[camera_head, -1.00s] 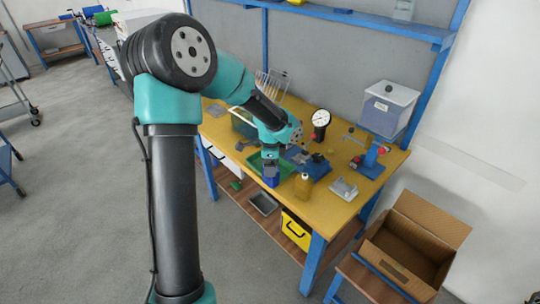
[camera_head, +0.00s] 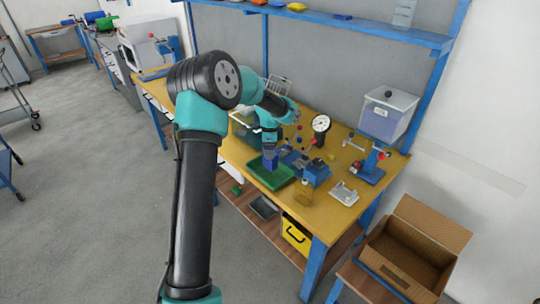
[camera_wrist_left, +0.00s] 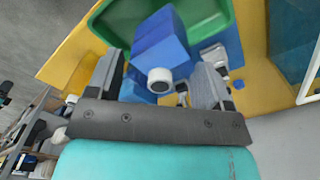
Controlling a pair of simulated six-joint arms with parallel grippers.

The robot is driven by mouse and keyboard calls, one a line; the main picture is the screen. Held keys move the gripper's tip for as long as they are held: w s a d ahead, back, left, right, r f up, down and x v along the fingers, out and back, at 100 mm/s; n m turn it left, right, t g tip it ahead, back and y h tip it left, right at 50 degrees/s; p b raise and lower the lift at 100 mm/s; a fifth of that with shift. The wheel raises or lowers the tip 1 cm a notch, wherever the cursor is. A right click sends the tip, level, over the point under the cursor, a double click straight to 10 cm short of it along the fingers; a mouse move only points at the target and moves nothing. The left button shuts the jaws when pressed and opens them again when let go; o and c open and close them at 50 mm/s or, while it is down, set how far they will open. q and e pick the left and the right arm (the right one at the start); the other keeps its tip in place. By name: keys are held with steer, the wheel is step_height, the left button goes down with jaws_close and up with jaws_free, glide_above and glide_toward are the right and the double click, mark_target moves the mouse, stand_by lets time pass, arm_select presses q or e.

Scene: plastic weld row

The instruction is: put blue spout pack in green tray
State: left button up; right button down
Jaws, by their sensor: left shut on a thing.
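The blue spout pack (camera_wrist_left: 162,42) with its white cap is between the fingers of my left gripper (camera_wrist_left: 160,70) in the left wrist view. In the head view my left gripper (camera_head: 269,149) points down, shut on the blue spout pack (camera_head: 270,162). The pack appears over the green tray (camera_head: 279,184), inside its outline; whether it touches the tray floor I cannot tell. The green tray's rim (camera_wrist_left: 226,20) also shows behind the pack in the left wrist view. My right gripper is not in view.
A blue fixture (camera_head: 315,172) stands close right of the tray. A yellowish bottle (camera_head: 304,190) and a pale holder (camera_head: 344,193) are near the bench's front edge. A round dial gauge (camera_head: 321,124) stands behind. An open cardboard box (camera_head: 410,245) is at lower right.

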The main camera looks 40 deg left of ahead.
arm_select(q)
steer(key=shift+f, duration=0.1)
steer(key=shift+f, duration=1.65)
steer(key=shift+f, duration=0.2)
steer(key=o, duration=1.4)
steer(key=shift+r, duration=0.15)
step_height(320, 180, up, 12)
steer(key=shift+r, duration=0.1)
